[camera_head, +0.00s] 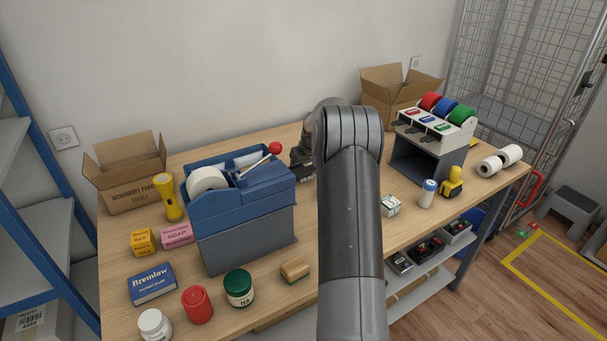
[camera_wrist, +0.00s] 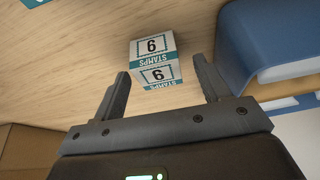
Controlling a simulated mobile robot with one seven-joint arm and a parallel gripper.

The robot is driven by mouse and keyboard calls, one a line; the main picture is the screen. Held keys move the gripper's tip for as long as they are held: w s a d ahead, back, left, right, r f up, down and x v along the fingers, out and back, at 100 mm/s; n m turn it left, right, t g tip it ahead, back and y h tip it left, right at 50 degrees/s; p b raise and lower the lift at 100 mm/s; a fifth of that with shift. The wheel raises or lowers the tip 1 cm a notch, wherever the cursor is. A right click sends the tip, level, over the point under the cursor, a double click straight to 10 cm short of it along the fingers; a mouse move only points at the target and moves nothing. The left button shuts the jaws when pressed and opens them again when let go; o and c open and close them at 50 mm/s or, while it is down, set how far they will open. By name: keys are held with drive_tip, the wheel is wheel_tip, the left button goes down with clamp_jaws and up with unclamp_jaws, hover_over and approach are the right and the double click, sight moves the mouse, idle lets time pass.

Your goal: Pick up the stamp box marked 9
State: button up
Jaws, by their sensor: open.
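In the wrist view a small white-and-teal stamp box (camera_wrist: 154,62) lies on the wooden counter, between and just beyond my fingertips. Its STAMPS lettering appears upside down. Its digit looks like a 9 or a 6, depending on which way up it is read. My gripper (camera_wrist: 165,84) is open and empty, one finger to each side of the box, with no clear contact. In the head view this box cannot be made out; my arm and the blue dispenser cover that area. Another white-and-teal box (camera_head: 390,206) stands right of my arm in the head view, its marking unreadable.
A blue dispenser (camera_head: 245,215) stands left of my arm; a blue body (camera_wrist: 262,45) is close to my right finger in the wrist view. A rack with coloured rolls (camera_head: 428,150) stands right. Jars, small boxes and a yellow torch (camera_head: 168,197) crowd the left counter.

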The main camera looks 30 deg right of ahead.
drive_tip(key=shift+x, duration=0.8)
drive_tip(key=shift+r, duration=0.1)
drive_tip(key=c, duration=1.1)
